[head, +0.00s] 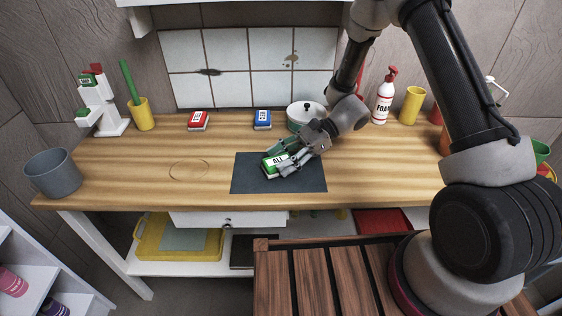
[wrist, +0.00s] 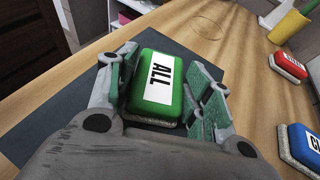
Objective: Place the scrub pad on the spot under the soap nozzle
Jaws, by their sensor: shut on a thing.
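A green scrub pad (head: 270,164) with a white label reading "ALL" is at the dark mat (head: 240,178) on the wooden counter. In the wrist view the green pad (wrist: 158,88) lies between the fingers of my gripper (wrist: 162,95). My gripper (head: 284,164) is shut on it; I cannot tell whether the pad touches the mat. A thin ring outline (head: 188,170) marks the counter left of the mat, with nothing on it. A white stand (head: 103,108) with green and red parts is at the back left. A white pump bottle labelled "FOAM" (head: 383,100) with a red top stands at the back right.
A red pad (head: 198,121) and a blue pad (head: 262,120) lie at the back. A lidded pot (head: 300,117) is behind my gripper. A yellow cup (head: 143,116) and a grey bucket (head: 52,174) are at left. The counter around the ring is clear.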

